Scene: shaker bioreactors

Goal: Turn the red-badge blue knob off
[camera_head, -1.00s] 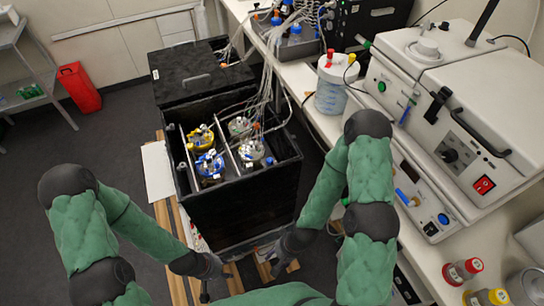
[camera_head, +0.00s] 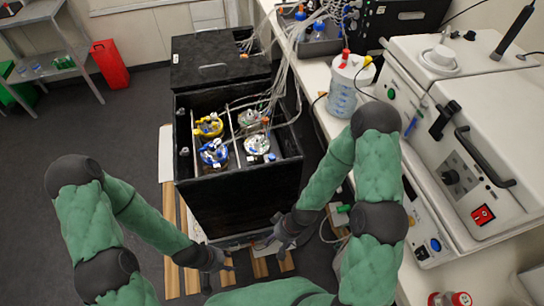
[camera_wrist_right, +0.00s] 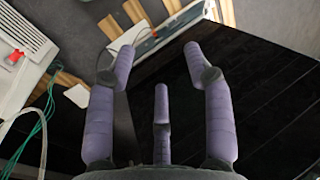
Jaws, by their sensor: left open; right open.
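A round blue knob (camera_head: 436,244) is on the front of the low white unit at the right of the head view. I cannot make out a red badge on it. A red switch (camera_head: 483,214) is on the larger white machine near it. My left gripper (camera_head: 226,266) is in front of the black box, left of centre and far from the knob. My right gripper (camera_head: 272,238) is open and empty by the lower front of the box. Its spread purple fingers (camera_wrist_right: 150,62) show in the right wrist view against a black surface.
The black box (camera_head: 240,200) holds several vessels with yellow and blue parts and tubing. The white bench (camera_head: 325,105) runs along the right, with a tubed bottle (camera_head: 343,88) on it. In the wrist view, a white device (camera_wrist_right: 22,42) with a red part and green cables is at left.

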